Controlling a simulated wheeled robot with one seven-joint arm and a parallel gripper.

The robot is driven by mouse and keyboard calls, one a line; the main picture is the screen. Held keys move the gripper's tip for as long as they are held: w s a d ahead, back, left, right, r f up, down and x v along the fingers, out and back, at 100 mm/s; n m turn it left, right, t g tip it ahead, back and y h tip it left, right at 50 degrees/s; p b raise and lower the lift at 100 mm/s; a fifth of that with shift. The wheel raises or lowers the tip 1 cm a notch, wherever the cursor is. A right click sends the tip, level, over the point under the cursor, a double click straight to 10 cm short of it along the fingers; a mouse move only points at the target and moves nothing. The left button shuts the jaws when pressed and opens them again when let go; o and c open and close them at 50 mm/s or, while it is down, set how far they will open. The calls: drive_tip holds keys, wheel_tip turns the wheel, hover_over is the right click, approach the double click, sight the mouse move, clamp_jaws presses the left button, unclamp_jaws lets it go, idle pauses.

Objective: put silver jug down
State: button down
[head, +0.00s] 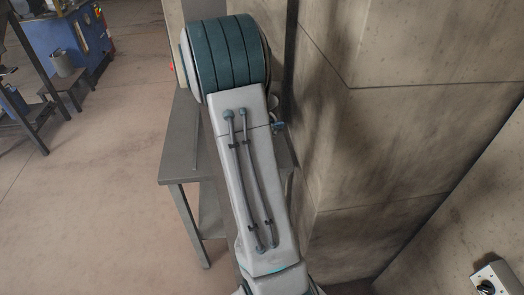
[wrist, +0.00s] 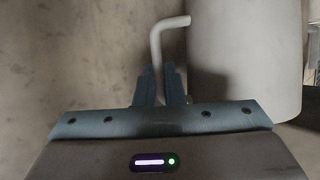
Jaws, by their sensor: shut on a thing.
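The silver jug (wrist: 245,60) shows in the wrist view as a large pale grey cylinder at the right, cut off by the top edge. Its bent handle (wrist: 168,26) reaches down to the left of the body. My gripper (wrist: 162,72) is shut on the handle, with its two dark blue fingers on either side of it. In the head view my own arm hides my gripper, and the jug cannot be clearly told there.
A grey metal table (head: 180,150) stands behind my arm, largely hidden by it. A concrete wall (head: 400,130) rises close on the right. A blue cabinet (head: 70,40) and a grey bucket (head: 62,65) on a low stand are at upper left.

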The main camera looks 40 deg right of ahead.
drive_tip(key=f, duration=0.8)
drive_tip(key=shift+s+a+f, duration=0.15)
drive_tip(key=shift+a+f, duration=0.1)
drive_tip(key=shift+a, duration=0.1)
drive_tip(key=c, duration=1.5)
unclamp_jaws()
